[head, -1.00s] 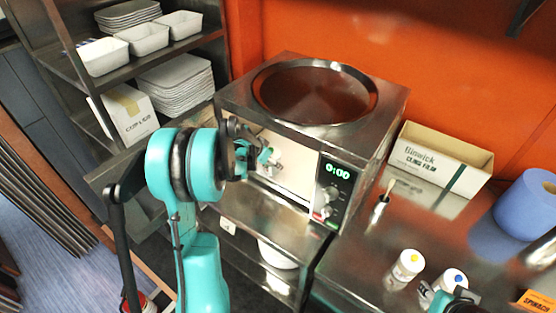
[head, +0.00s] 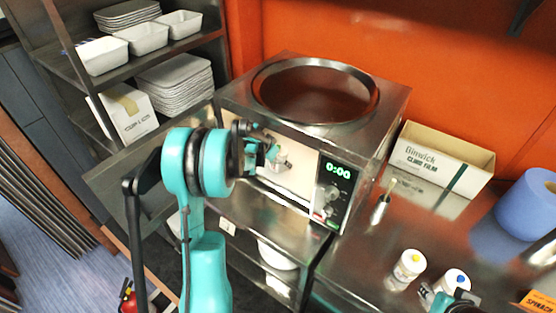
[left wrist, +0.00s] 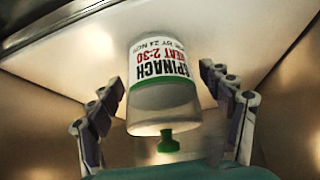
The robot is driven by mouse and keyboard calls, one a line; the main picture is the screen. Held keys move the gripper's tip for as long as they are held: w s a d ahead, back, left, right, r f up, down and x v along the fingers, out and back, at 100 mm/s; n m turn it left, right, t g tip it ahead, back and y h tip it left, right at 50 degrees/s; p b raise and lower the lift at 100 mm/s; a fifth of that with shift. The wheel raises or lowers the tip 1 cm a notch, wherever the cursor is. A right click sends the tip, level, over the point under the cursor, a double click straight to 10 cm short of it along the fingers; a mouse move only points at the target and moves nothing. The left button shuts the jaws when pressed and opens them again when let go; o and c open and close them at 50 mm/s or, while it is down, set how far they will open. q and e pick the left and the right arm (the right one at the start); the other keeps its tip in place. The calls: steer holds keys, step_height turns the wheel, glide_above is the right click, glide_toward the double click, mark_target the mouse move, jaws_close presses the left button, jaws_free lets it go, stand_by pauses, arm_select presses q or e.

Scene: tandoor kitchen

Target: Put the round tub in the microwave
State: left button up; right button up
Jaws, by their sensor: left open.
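The round tub (left wrist: 165,95) is pale and translucent with a white label reading SPINACH, HEAT 2:30, upside down in the left wrist view. It rests against a pale flat surface inside the microwave (head: 300,130); its green-topped end faces my wrist. In the head view the tub (head: 281,156) shows only as a small pale shape in the opening. My left gripper (left wrist: 160,82) is open, its fingers either side of the tub with gaps visible. In the head view my left gripper (head: 264,152) reaches into the microwave. My right gripper (head: 461,299) shows partly at the bottom edge.
The microwave door (head: 135,185) stands open to the left. A cling film box (head: 440,165), a blue roll (head: 525,210) and small lidded containers (head: 408,268) occupy the right counter. A shelf with white tubs (head: 142,38) and plates stands at the left. A bowl (head: 278,255) sits below the microwave.

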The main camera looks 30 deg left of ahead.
arm_select(q)
steer(key=shift+r, duration=0.2)
steer(key=p+v, duration=0.1)
steer(key=v, duration=0.3)
steer(key=shift+s+a+r, duration=0.1)
steer(key=shift+s+r, duration=0.1)
steer(key=shift+r, duration=0.1)
steer(key=s+a+p, duration=0.1)
steer(key=s+a, duration=0.1)
steer(key=s, duration=0.9)
steer(key=s+d+r, duration=0.3)
steer(key=s+d, duration=0.2)
steer(key=d, duration=0.3)
steer(key=s+d+r+n, duration=0.1)
steer(key=s+d+r, duration=0.2)
steer(key=s+d, duration=0.2)
steer(key=s+d+r+n+y, duration=0.1)
steer(key=s+d+r, duration=0.3)
steer(key=d, duration=0.7)
steer(key=shift+s+t, duration=0.4)
steer(key=shift+s, duration=0.25)
